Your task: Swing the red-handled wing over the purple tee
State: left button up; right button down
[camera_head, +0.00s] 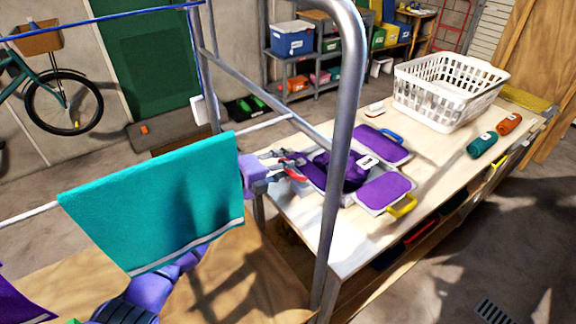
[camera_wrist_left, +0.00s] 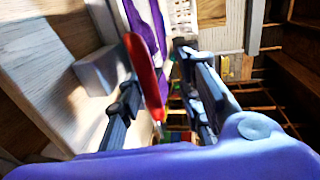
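The folding board has purple panels with pale edges and lies on the wooden bench. The purple tee (camera_head: 350,178) lies bunched on its middle, partly hidden by a metal post. The red handle (camera_head: 294,172) is at the board's left side; its wing is mostly hidden by my gripper and the post. My left gripper (camera_head: 285,166) is at this handle. In the left wrist view, the red handle (camera_wrist_left: 146,75) stands between the spread fingers, close to the left finger. Whether it touches is unclear. My right gripper is out of view.
A grey metal post (camera_head: 338,150) and rail stand before the bench. The blue-handled wing (camera_head: 383,146) and yellow-handled wing (camera_head: 383,190) lie flat. A white basket (camera_head: 448,92) and rolled cloths (camera_head: 482,146) are farther back.

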pick_arm(q)
jog(key=v, duration=1.2)
